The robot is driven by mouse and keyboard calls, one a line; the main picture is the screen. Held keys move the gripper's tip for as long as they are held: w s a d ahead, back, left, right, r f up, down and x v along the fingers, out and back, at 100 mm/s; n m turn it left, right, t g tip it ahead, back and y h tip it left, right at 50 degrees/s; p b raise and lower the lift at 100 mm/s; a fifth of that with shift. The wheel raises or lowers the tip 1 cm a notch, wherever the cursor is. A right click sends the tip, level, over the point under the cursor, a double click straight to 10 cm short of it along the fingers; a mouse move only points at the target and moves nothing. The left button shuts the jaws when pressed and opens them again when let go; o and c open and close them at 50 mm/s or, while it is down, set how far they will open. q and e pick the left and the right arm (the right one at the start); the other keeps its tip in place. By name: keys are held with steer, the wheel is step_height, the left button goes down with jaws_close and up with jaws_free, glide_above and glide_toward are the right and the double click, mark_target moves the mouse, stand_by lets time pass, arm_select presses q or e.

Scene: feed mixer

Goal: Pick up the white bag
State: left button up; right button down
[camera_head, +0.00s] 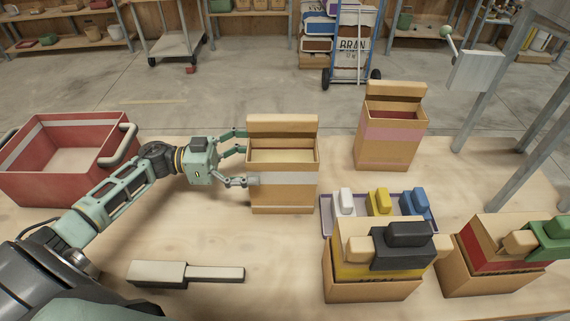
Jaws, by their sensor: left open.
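The bag with the white band (284,196) stands upright and open-topped on the table in the head view, near the middle. It is tan, with a pale inside. My left gripper (246,158) is at its left side, with its fingers spread. One finger is at the far left edge near the rim, and the other is at the front left edge by the white band. I cannot tell whether the fingers touch the bag. My right gripper is not in view.
A red crate (50,182) stands at the left. A pink-banded bag (388,150) is behind right. A purple tray (326,215) holds white, yellow and blue pieces. Yellow-banded (365,290) and red-banded (492,280) bags stand front right. A white flat tool (160,272) lies in front.

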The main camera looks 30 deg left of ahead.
mark_target(276, 157)
arm_select(q)
steer(key=p+x, duration=0.1)
steer(key=x, duration=0.3)
steer(key=shift+r, duration=0.2)
steer(key=shift+w+d+f+p, duration=0.1)
steer(key=shift+w+d+p, duration=0.1)
steer(key=shift+d+p, duration=0.1)
steer(key=shift+w+d, duration=0.1)
steer(key=shift+f, duration=0.1)
steer(key=c, duration=1.8)
steer(key=shift+c, duration=1.5)
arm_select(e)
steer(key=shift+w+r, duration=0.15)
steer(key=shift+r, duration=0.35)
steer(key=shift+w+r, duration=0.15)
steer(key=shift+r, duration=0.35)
arm_select(q)
steer(key=shift+r, duration=0.35)
